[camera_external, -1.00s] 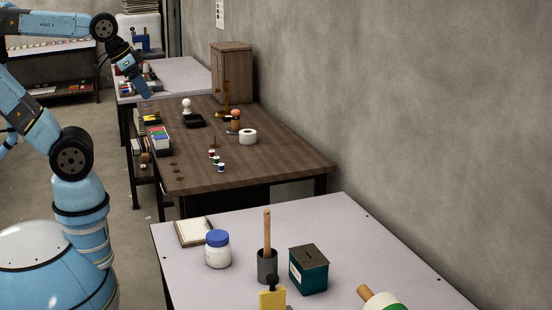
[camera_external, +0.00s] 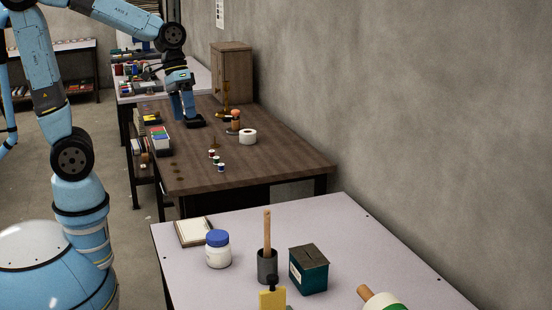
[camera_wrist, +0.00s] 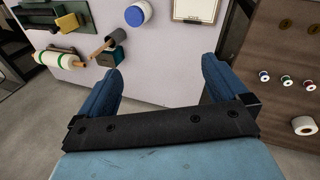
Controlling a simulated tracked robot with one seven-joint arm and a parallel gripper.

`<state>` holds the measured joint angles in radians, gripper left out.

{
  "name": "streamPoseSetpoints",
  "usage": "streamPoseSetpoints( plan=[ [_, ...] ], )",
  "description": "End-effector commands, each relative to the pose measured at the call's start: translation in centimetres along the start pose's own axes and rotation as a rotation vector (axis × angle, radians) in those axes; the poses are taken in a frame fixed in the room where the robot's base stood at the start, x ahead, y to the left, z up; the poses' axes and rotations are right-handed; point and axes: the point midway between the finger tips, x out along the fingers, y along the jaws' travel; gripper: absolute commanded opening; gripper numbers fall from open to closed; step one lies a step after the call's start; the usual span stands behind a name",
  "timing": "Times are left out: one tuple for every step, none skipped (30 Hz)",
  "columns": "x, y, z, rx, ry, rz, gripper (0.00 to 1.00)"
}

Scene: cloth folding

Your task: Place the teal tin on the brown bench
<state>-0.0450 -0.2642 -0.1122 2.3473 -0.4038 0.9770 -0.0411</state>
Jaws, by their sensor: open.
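The teal tin (camera_external: 308,270), a box with a dark slotted lid, stands on the pale table in the foreground. It also shows in the wrist view (camera_wrist: 112,56) at upper left, beside the grey pot. The brown bench (camera_external: 250,172) stands behind that table, and its top shows at the right of the wrist view (camera_wrist: 272,115). My gripper (camera_external: 181,112) appears in front of the bench's far left part, well away from the tin. In the wrist view my gripper (camera_wrist: 160,70) has its fingers wide apart with nothing between them.
The pale table (camera_external: 330,220) also holds a blue-lidded jar (camera_external: 218,250), a notepad (camera_external: 192,231) and a grey pot (camera_external: 267,265). On the bench are a tape roll (camera_external: 248,137), several small spools (camera_external: 216,162) and a wooden cabinet (camera_external: 232,72). The bench's near right part is clear.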

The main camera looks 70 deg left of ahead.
Motion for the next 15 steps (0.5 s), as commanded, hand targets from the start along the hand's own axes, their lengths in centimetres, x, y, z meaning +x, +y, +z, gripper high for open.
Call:
streamPoseSetpoints(
  plan=[
    [1.0, 0.5, -0.6, -0.022, -0.036, 0.017, 1.00],
    [1.5, 0.9, -1.0, -0.037, -0.055, 0.030, 1.00],
    [2.2, 1.3, -1.4, -0.055, -0.079, 0.046, 1.00],
    [2.7, 1.7, -1.8, -0.069, -0.097, 0.058, 1.00],
    [3.3, 2.0, -2.1, -0.083, -0.116, 0.070, 1.00],
    [4.0, 2.5, -2.5, -0.102, -0.141, 0.085, 1.00],
    [4.5, 2.9, -2.9, -0.117, -0.159, 0.098, 1.00],
    [5.0, 3.2, -3.2, -0.132, -0.178, 0.110, 1.00],
    [5.8, 3.6, -3.6, -0.152, -0.203, 0.126, 1.00],
    [6.3, 3.9, -3.9, -0.168, -0.222, 0.139, 1.00],
    [6.9, 4.2, -4.2, -0.183, -0.240, 0.151, 1.00],
    [7.6, 4.7, -4.6, -0.205, -0.265, 0.167, 1.00],
    [8.2, 5.0, -4.9, -0.221, -0.284, 0.180, 1.00],
    [8.8, 5.3, -5.2, -0.238, -0.302, 0.191, 1.00],
    [9.6, 5.7, -5.7, -0.260, -0.326, 0.208, 1.00]
  ],
)
